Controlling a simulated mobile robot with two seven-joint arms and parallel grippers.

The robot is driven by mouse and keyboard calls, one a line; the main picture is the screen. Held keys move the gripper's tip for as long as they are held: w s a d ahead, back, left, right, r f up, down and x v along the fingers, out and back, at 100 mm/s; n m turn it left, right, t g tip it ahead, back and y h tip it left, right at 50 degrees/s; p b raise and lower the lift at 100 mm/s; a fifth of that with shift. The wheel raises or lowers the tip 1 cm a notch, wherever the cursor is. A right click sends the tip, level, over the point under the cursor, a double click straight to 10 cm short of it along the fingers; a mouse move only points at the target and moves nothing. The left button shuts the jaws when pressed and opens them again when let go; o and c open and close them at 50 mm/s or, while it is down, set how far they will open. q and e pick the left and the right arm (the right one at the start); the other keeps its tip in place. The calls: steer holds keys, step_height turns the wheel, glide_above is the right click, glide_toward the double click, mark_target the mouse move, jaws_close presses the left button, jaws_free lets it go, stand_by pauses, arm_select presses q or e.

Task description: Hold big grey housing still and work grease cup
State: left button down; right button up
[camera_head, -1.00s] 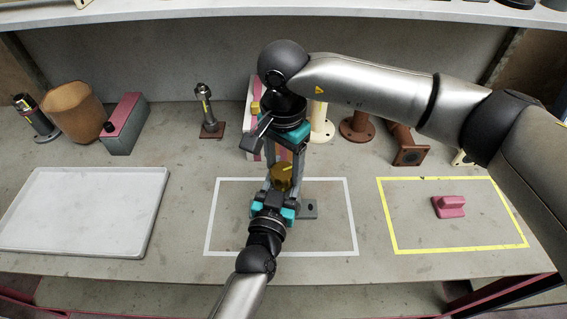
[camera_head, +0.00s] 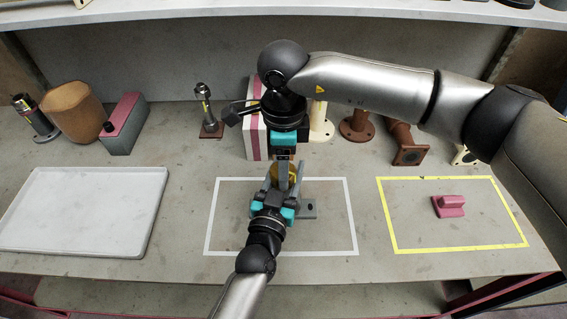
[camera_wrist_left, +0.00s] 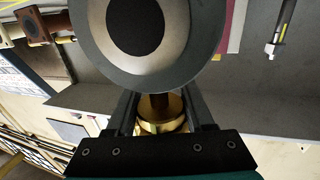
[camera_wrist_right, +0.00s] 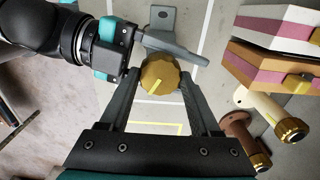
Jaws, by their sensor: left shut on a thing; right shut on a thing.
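The big grey housing stands in the white outlined area. In the head view mostly its foot (camera_head: 309,207) shows; the left wrist view shows its round grey face (camera_wrist_left: 90,45) with a pale ring and dark bore. The grease cup (camera_head: 275,174) is a brass knob on the housing, also in the right wrist view (camera_wrist_right: 157,74) with a yellow line on top. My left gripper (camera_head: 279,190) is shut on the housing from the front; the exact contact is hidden. My right gripper (camera_wrist_right: 160,80) points down from above, its fingers shut on opposite sides of the cup.
A white tray (camera_head: 38,242) lies at left. A pink block (camera_head: 449,206) sits in the yellow outline at right. Along the back stand a pink-topped grey box (camera_head: 124,125), a brown pot (camera_head: 72,112), a small valve (camera_head: 206,110) and brown flanged pipes (camera_head: 357,124).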

steer(key=m, duration=0.6)
steer(key=shift+m, duration=0.3)
arm_select(q)
steer(key=shift+a, duration=0.1)
arm_select(e)
steer(key=m, duration=0.6)
stand_by(0.3)
steer(key=o, duration=1.4)
steer(key=shift+r, duration=0.1)
step_height(320, 180, up, 12)
steer(key=shift+f, duration=0.1)
arm_select(q)
steer(key=shift+c, duration=1)
jaws_free()
